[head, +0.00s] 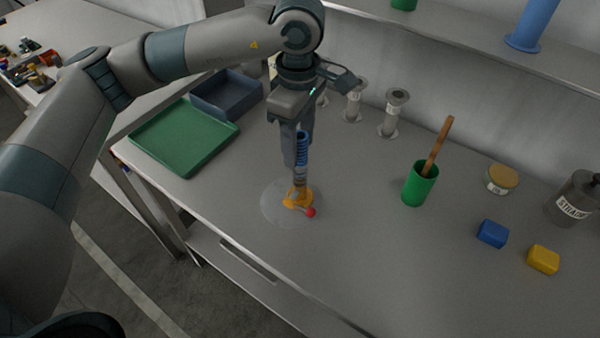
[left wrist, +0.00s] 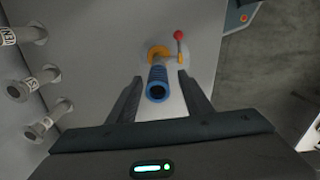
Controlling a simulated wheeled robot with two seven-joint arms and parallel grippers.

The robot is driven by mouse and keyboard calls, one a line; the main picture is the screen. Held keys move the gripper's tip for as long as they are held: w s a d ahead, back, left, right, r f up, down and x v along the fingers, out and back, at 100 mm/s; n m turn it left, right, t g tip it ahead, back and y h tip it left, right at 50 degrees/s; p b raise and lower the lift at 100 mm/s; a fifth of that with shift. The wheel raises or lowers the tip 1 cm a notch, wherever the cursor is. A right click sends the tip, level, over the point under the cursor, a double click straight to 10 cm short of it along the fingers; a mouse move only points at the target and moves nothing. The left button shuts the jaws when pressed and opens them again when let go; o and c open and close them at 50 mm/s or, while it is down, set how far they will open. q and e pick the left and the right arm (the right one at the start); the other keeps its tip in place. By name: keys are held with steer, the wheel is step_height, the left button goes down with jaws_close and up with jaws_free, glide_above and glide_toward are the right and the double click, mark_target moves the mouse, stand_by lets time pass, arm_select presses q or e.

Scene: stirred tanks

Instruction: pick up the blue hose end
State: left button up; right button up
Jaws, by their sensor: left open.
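The blue hose end (head: 301,149) stands upright above an orange fitting (head: 297,199) with a red-knobbed lever (head: 310,212) on the bench. In the left wrist view the hose end (left wrist: 158,90) points its dark open mouth towards the camera. My left gripper (head: 300,160) points down over it. Its two fingers are open, one on each side of the hose in the left wrist view (left wrist: 160,92), with a gap showing to each. One finger partly hides the hose in the head view. My right gripper is not in view.
A green tray (head: 185,170) and a dark bin (head: 258,88) lie to the left. Clear labelled cylinders (head: 391,127) stand behind. A green cup (head: 408,190) with a wooden handle, a blue block (head: 492,233) and a yellow block (head: 543,259) are to the right. The front middle is clear.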

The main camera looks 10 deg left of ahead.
mark_target(299, 159)
arm_select(q)
steer(key=shift+f, duration=0.1)
steer(key=shift+w+f, duration=0.15)
steer(key=shift+f, duration=2.4)
jaws_close()
steer(key=shift+r, duration=0.1)
